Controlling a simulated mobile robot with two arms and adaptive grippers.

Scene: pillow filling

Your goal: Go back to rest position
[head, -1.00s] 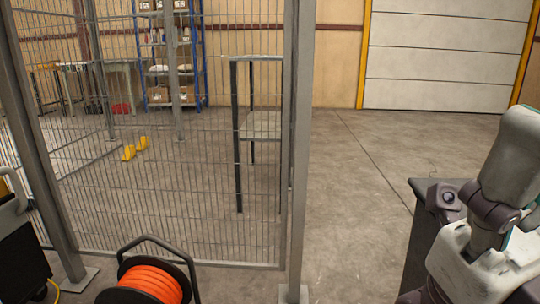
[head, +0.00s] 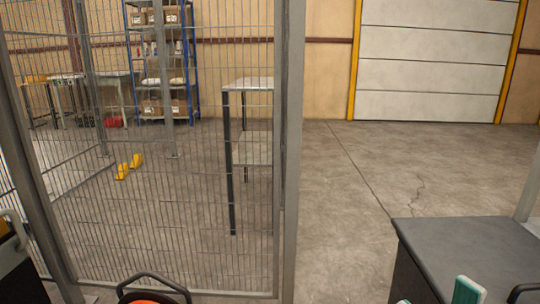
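Neither of my grippers can be made out in the head view. A small teal-green piece (head: 467,290) shows at the bottom edge on the right, in front of a dark-topped table (head: 470,247). A dark curved piece (head: 522,292) is cut off beside it. I cannot tell whether these are parts of my arms.
A wire mesh fence (head: 150,190) with a grey post (head: 293,150) covers the left half. Behind it are a metal table (head: 248,84), blue-framed shelves (head: 160,80) and yellow items (head: 128,167). A cable reel (head: 152,288) stands low in front. The floor right of the post is clear.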

